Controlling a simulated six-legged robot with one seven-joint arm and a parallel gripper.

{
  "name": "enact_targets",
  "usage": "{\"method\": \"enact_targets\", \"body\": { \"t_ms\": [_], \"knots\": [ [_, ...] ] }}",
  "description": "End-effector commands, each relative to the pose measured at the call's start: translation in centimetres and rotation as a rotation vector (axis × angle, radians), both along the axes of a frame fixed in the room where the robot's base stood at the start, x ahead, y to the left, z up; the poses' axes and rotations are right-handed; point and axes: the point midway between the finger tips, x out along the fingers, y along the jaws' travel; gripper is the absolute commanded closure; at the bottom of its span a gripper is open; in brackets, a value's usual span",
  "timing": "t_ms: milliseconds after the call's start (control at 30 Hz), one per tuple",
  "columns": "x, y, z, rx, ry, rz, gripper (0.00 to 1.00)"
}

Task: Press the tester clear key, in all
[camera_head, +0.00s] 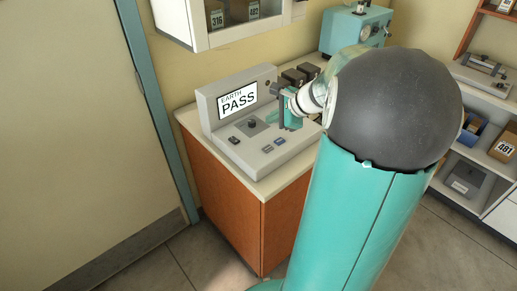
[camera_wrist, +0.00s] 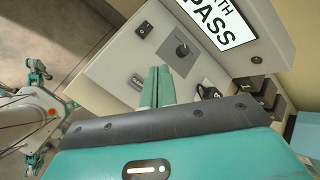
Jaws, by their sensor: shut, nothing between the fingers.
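The tester (camera_head: 286,155) is a grey box with a sloped panel and a raised screen (camera_head: 238,99) reading "EARTH PASS"; it also shows in the wrist view (camera_wrist: 120,60). The clear key (camera_wrist: 137,82), dark and labelled, lies on the panel just left of my fingers in the wrist view. In the head view two small keys sit near the panel's front right, their labels unreadable. My gripper (camera_wrist: 159,72) is shut and empty, its teal fingers pointing at the panel. In the head view my gripper (camera_head: 274,117) is over the panel's right part. Contact with the panel cannot be told.
A black knob (camera_wrist: 183,50) and a rocker switch (camera_wrist: 145,28) are on the same panel. Dark blocks (camera_head: 294,76) stand behind the tester. The wooden cabinet (camera_head: 229,203) carries it. A teal machine (camera_head: 345,30) stands behind, and a wall cabinet (camera_head: 231,35) hangs above.

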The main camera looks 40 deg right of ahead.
Motion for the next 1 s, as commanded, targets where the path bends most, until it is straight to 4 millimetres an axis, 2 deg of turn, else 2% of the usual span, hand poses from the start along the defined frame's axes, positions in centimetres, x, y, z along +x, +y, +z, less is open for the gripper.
{"method": "enact_targets", "body": {
  "t_ms": [200, 533, 1000],
  "knots": [
    [-0.1, -0.8, 0.0, 0.012, -0.006, -0.016, 1.00],
    [-0.1, -0.8, -0.5, 0.012, -0.005, -0.013, 1.00],
    [0.1, -0.3, -6.3, 0.013, -0.004, -0.012, 1.00]
  ]
}}
